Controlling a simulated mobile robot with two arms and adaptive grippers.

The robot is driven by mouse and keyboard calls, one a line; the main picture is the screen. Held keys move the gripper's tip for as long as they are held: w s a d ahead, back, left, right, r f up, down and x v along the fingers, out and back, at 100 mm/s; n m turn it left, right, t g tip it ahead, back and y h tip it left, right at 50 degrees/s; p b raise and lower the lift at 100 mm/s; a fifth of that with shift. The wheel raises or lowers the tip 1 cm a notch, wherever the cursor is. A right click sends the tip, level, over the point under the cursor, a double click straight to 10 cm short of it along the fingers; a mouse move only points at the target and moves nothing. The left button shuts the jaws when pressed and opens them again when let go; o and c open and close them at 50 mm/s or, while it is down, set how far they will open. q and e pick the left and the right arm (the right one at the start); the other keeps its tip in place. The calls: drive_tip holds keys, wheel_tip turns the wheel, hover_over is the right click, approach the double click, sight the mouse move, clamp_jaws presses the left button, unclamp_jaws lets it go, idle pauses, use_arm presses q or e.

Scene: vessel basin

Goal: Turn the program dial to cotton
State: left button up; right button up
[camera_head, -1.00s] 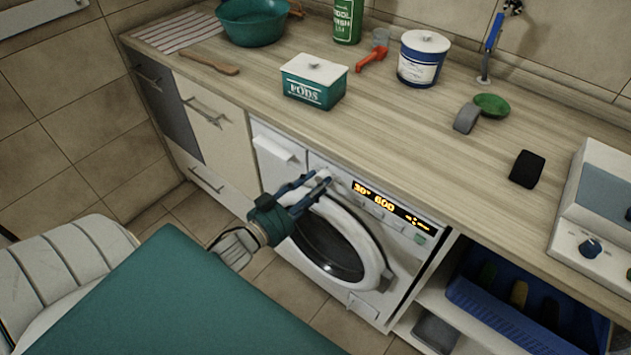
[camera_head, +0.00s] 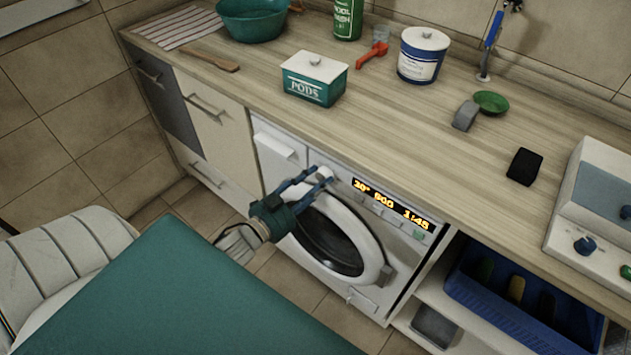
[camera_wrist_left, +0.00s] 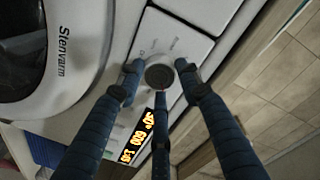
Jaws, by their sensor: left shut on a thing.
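The white washing machine (camera_head: 400,262) is built in under the counter, with its round door (camera_head: 380,258) closed. The program dial (camera_wrist_left: 159,75) shows in the wrist view as a round grey knob between my fingers. My left gripper (camera_head: 322,175) reaches the upper left of the machine's front panel and is shut on the dial. In the wrist view its blue fingers (camera_wrist_left: 158,78) surround the knob. The lit amber display (camera_head: 393,204) right of the dial shows a temperature, what looks like 600, and 1:45. The program the dial points to cannot be read. My right gripper is out of view.
The drawer front (camera_head: 277,150) is left of the dial. On the counter (camera_head: 420,150) above stand a pods box (camera_head: 313,80), a blue and white tub (camera_head: 423,55) and a black block (camera_head: 525,167). A blue divided tray (camera_head: 490,315) sits on the shelf at right.

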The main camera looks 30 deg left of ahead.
use_arm(q)
drive_tip(key=shift+w+r, duration=0.15)
drive_tip(key=shift+r, duration=0.35)
drive_tip(key=o, duration=1)
drive_tip(key=shift+o, duration=0.7)
drive_tip(key=shift+d+f, duration=0.15)
drive_tip(key=shift+s+f, duration=0.15)
drive_tip(key=shift+s, duration=0.35)
drive_tip(key=s+a, duration=0.1)
drive_tip(key=s, duration=1)
drive_tip(key=shift+a+r, duration=0.25)
drive_tip(key=shift+r, duration=0.2)
